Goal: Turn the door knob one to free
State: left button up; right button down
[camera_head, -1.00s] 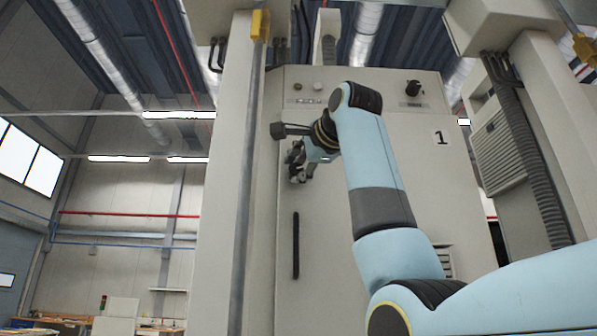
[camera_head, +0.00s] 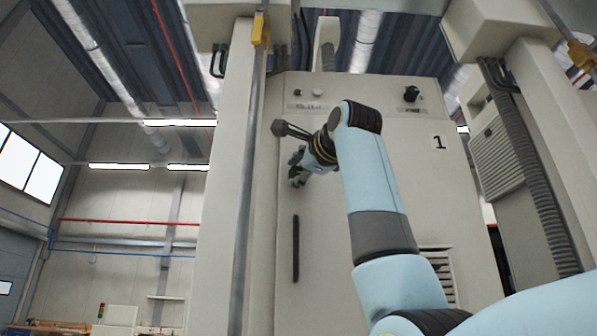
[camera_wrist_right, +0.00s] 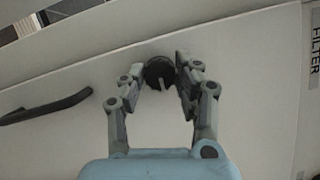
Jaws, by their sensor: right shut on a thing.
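The door knob (camera_wrist_right: 159,70) is a small round dark knob with a light bar across its face, on the pale cabinet door, in the right wrist view. My right gripper (camera_wrist_right: 160,78) has its fingers on either side of it and is shut on it. In the head view my right gripper (camera_head: 297,170) is at the door's left side, above the long black door handle (camera_head: 296,248), and the knob is hidden behind it. My left gripper is not in view.
A black rotary switch (camera_head: 411,94) and small buttons (camera_head: 317,92) sit on the panel above the door. A pale column with a metal pole (camera_head: 247,180) stands just left of the door. The black handle also shows in the wrist view (camera_wrist_right: 48,107).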

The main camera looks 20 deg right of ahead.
jog(key=c, duration=0.9)
grip_release()
jog(key=shift+w, duration=0.1)
jog(key=shift+c, duration=0.2)
jog(key=shift+s, duration=0.2)
jog(key=s+d+f, duration=0.1)
jog(key=s, duration=1)
jog(key=shift+s, duration=0.25)
jog(key=shift+d+f, duration=0.1)
jog(key=shift+f, duration=0.05)
